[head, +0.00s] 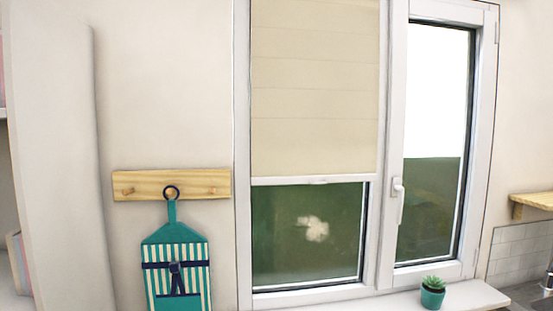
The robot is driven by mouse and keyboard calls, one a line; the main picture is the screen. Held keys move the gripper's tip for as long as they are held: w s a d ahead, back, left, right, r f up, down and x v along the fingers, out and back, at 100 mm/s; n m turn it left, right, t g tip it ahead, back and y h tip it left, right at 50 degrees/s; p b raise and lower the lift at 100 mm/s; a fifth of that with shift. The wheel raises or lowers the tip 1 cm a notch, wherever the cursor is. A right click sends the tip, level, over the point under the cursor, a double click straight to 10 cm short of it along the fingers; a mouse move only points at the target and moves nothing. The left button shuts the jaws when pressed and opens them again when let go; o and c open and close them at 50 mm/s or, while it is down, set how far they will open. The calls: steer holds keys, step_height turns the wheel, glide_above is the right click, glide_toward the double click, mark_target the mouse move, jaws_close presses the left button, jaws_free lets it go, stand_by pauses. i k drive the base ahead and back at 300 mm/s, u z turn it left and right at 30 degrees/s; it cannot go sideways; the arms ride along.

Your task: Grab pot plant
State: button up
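A small potted plant (432,293) stands upright at the bottom right of the head view. It has a teal pot and a green succulent on top. It sits on a white windowsill (375,304) in front of the right window pane. My gripper is not in view, so its distance from the plant cannot be told.
The white window frame and handle (397,200) rise behind the sill. A wooden shelf (535,201) and part of a tap (548,276) are at right.

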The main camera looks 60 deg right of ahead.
mark_target(433, 291)
steer(key=k, duration=0.1)
steer(key=z, duration=2.15)
